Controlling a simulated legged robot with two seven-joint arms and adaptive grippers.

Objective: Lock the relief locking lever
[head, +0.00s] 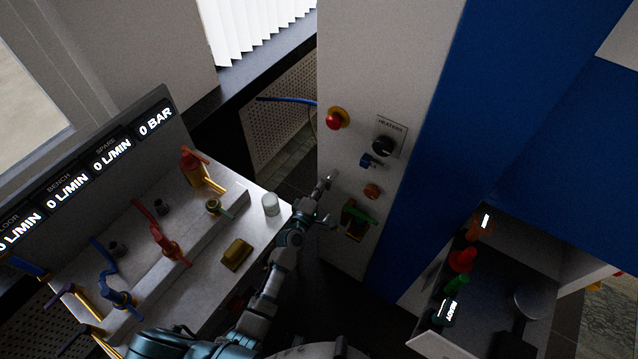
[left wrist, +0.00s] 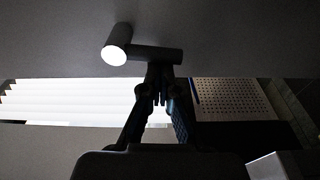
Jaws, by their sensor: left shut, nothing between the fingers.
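My left gripper (head: 328,183) is shut and empty, close to the pale cabinet panel (head: 345,60). In the left wrist view the shut fingertips (left wrist: 160,85) overlap the lower edge of a dark bar that joins a short cylinder with a bright round end (left wrist: 118,54); whether they touch cannot be told. No label names the relief locking lever. My right gripper is not in view.
The panel also carries a red button (head: 334,120), a black heaters knob (head: 384,146) and an orange knob (head: 372,191). A bench with coloured valves (head: 165,243) and a glass (head: 270,204) lies left. A blue wall (head: 440,120) is right.

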